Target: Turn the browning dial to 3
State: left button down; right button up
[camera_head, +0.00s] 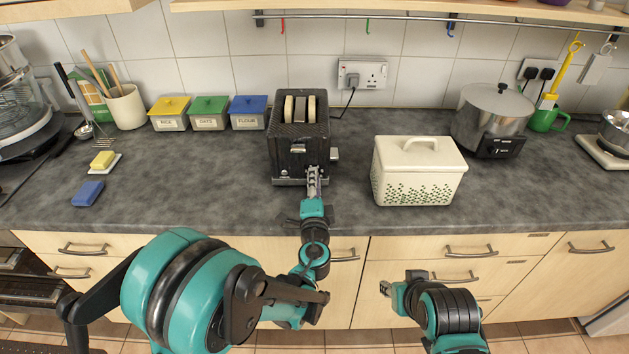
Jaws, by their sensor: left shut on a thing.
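A black toaster (283,142) stands on the counter against the tiled wall, with pale bread slices (300,108) in its slots. A lever sticks out on its right side. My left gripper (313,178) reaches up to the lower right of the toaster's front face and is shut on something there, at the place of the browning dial. The gripper hides the dial, so its setting cannot be read. My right gripper (386,289) is low in front of the drawers, away from the toaster; its fingers are too small to judge.
A cream bread bin (418,185) stands to the right of the toaster, with a steel pot cooker (490,118) behind it. Rice, oats and flour tins (208,114) stand to the left. A butter dish (104,161) and blue sponge (88,193) lie further left.

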pick_arm(q)
jog(key=shift+n, duration=1.2)
jog(key=c, duration=1.3)
grip_release()
jog(key=shift+c, duration=0.2)
jog(key=s, duration=1.2)
